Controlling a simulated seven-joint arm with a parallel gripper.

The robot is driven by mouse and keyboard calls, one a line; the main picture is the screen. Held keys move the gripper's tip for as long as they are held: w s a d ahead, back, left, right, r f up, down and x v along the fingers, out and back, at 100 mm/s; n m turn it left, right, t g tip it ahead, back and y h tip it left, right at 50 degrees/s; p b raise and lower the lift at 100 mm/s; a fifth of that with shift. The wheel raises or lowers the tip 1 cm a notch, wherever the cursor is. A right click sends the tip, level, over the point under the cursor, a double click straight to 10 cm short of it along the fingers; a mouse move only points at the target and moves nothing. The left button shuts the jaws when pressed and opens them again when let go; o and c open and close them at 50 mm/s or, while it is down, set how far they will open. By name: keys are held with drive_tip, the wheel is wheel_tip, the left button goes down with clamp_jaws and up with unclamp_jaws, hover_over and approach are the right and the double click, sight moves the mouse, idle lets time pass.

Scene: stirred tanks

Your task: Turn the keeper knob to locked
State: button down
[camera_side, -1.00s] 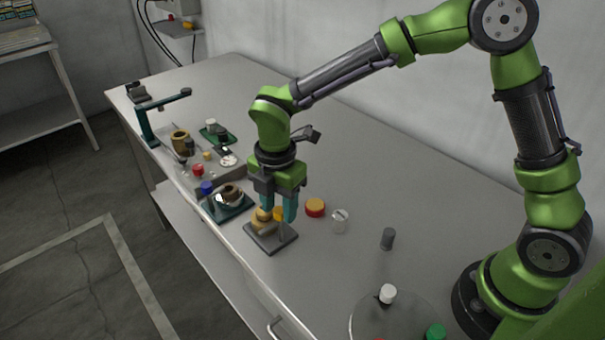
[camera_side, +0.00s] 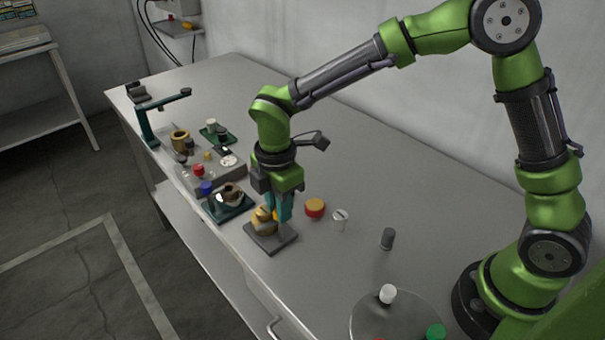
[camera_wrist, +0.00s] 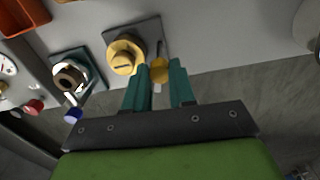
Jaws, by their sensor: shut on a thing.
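A square dark grey plate (camera_side: 270,244) lies on the bench and carries a round brass-yellow body (camera_wrist: 124,57) with a dark slot on its face. A small yellow knob (camera_wrist: 159,71) sits beside this body, near a thin post on the plate. My gripper (camera_wrist: 161,70) has its two teal fingers on either side of the small knob and is shut on it. In the side view my gripper (camera_side: 279,212) points down over the plate, and its fingers partly hide the knob and the body. I cannot read any locked mark.
A red and yellow cap (camera_side: 315,208), a clear cup (camera_side: 341,218) and a dark grey cylinder (camera_side: 387,238) stand to the right. The bench's front edge is near the plate.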

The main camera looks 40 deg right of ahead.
drive_tip(key=m, duration=1.1)
drive_tip(key=shift+m, duration=1.7)
drive_tip(key=c, duration=0.9)
unclamp_jaws()
drive_tip(key=shift+c, duration=0.2)
wheel_tip(320, 180, up, 17)
